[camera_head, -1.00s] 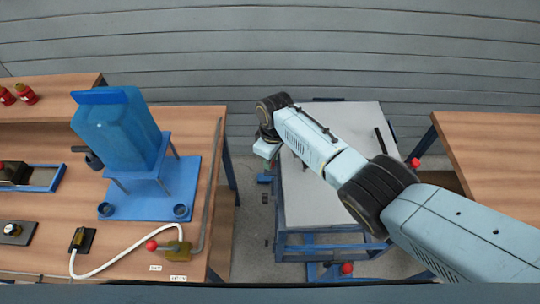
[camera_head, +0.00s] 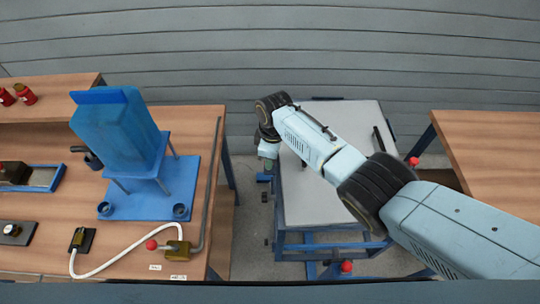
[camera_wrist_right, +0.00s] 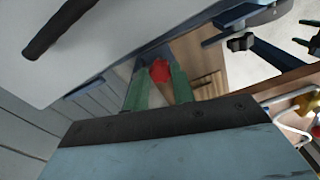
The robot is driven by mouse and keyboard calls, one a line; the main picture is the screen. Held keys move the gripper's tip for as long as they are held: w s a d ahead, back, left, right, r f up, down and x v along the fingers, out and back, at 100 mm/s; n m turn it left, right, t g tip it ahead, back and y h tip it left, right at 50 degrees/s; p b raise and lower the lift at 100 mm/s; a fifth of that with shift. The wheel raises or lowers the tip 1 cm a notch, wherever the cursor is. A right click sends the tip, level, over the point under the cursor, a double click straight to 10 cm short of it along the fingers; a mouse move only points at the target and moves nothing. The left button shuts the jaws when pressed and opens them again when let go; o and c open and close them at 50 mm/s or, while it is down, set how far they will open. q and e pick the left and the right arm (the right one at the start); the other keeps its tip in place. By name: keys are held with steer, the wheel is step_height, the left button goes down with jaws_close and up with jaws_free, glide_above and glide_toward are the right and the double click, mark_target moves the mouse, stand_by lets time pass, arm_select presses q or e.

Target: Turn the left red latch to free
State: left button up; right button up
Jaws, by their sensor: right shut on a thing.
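My right gripper (camera_wrist_right: 160,86) has its green fingers on either side of a red latch knob (camera_wrist_right: 160,70) and is shut on it. In the head view this right gripper (camera_head: 266,164) hangs at the left edge of the grey-topped cart (camera_head: 325,195), and the knob is hidden there. Two other red knobs show on the cart: one at the right side (camera_head: 414,162) and one at the front (camera_head: 346,267). The latch's exact angle cannot be told. My left gripper is out of view.
A wooden bench (camera_head: 205,130) on the left carries a blue machine (camera_head: 120,135), a white hose (camera_head: 110,262) and a valve with a red ball (camera_head: 151,244). Another wooden table (camera_head: 490,150) stands at the right. A narrow floor gap (camera_head: 252,220) separates bench and cart.

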steer(key=o, duration=1)
steer(key=shift+d+f, duration=0.15)
steer(key=shift+d, duration=0.35)
steer(key=shift+a, duration=0.25)
steer(key=shift+r+p, duration=0.3)
steer(key=shift+r, duration=0.35)
step_height(320, 180, up, 12)
steer(key=p, duration=0.2)
steer(key=shift+d+r, duration=0.15)
steer(key=shift+d, duration=0.1)
